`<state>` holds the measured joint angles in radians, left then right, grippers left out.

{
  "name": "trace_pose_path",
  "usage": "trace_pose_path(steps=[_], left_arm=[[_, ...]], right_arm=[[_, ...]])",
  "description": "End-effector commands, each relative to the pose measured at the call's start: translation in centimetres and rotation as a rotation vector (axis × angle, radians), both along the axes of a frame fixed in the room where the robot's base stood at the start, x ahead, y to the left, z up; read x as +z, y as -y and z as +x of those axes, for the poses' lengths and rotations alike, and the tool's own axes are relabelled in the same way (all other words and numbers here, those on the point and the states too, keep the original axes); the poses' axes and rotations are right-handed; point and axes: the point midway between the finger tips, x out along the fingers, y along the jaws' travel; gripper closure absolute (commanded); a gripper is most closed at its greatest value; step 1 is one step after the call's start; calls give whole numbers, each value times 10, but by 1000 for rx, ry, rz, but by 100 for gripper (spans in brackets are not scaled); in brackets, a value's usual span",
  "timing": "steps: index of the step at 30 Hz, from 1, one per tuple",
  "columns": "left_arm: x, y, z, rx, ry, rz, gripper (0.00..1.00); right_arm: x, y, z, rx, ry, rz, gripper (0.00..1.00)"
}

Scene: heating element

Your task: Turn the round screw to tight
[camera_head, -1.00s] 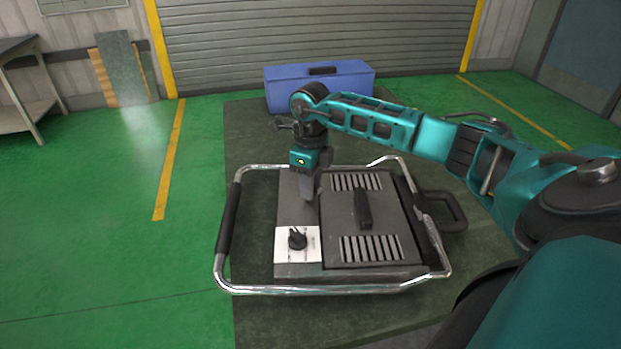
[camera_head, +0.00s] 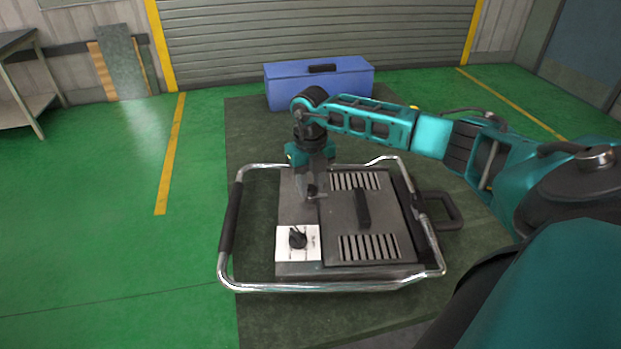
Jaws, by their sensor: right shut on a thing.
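The heating element (camera_head: 295,262) is a grey metal box inside a chrome tube frame, lying on a dark table. My right gripper (camera_head: 313,192) points down at the far left part of its top, just left of the raised vented cover. It is shut on a small dark piece, the round screw (camera_head: 313,191), mostly hidden between the fingers. How far the screw is turned cannot be seen. A black knob (camera_head: 297,237) on a white plate sits nearer on the same top. My left gripper is not in view.
The chrome frame (camera_head: 330,289) surrounds the box, with a black grip on its left. The cover has a black handle (camera_head: 362,208) and vents. A blue toolbox (camera_head: 345,85) stands at the table's back. The dark table (camera_head: 255,140) is bare at back left.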

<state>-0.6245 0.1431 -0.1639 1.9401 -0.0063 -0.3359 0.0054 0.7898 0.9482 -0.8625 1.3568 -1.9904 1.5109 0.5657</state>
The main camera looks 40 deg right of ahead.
Motion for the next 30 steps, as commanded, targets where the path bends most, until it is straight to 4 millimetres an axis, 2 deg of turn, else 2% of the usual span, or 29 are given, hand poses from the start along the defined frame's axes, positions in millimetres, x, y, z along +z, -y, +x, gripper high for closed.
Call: trace_pose_path(steps=[16,17,24,30], left_arm=[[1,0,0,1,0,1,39],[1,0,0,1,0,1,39],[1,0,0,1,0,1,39],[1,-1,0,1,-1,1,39]], right_arm=[[1,1,1,-28,3,-1,100],[1,0,1,-28,3,0,69],[1,0,0,-27,2,-1,46],[0,0,0,-26,1,0,44]])
